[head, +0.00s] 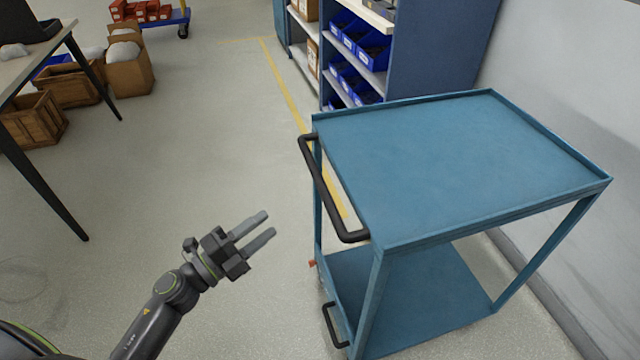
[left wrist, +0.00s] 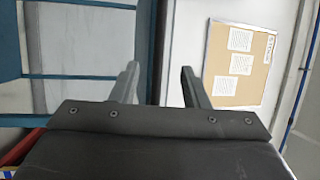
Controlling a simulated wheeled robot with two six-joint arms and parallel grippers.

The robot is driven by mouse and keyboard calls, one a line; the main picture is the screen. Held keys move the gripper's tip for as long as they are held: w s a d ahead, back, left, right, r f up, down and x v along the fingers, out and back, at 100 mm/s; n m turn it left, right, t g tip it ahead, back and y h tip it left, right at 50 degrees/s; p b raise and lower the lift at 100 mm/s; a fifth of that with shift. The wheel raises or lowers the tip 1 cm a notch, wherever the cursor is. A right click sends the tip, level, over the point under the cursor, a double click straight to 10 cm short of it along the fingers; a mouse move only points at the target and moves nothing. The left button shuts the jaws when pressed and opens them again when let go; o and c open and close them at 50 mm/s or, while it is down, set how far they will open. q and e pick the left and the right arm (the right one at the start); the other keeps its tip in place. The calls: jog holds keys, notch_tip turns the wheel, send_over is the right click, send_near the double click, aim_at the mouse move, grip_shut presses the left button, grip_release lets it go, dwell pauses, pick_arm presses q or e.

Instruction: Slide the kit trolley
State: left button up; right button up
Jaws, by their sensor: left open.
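The kit trolley (head: 460,160) is a blue two-shelf cart standing at the right in the head view. Its top is bare. A black handle (head: 328,190) runs along its left side, and a smaller black handle (head: 332,326) sits low near the bottom shelf (head: 420,290). My left gripper (head: 262,226) is open and empty, to the left of the trolley and apart from the handle. The left wrist view shows its two fingers (left wrist: 160,85) with nothing between them. My right gripper is not in view.
A shelf unit with blue bins (head: 358,45) stands behind the trolley. A grey wall (head: 570,80) is close on its right. At the left are a table (head: 30,70), a wooden crate (head: 35,120) and a cardboard box (head: 130,72). The floor between is clear.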

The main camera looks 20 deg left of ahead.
aim_at(320, 184)
pick_arm(q)
jog(key=p+x, duration=0.2)
jog(key=x, duration=1.4)
jog(key=shift+r, duration=0.1)
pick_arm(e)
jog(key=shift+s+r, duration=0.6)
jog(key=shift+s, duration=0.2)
pick_arm(q)
grip_shut()
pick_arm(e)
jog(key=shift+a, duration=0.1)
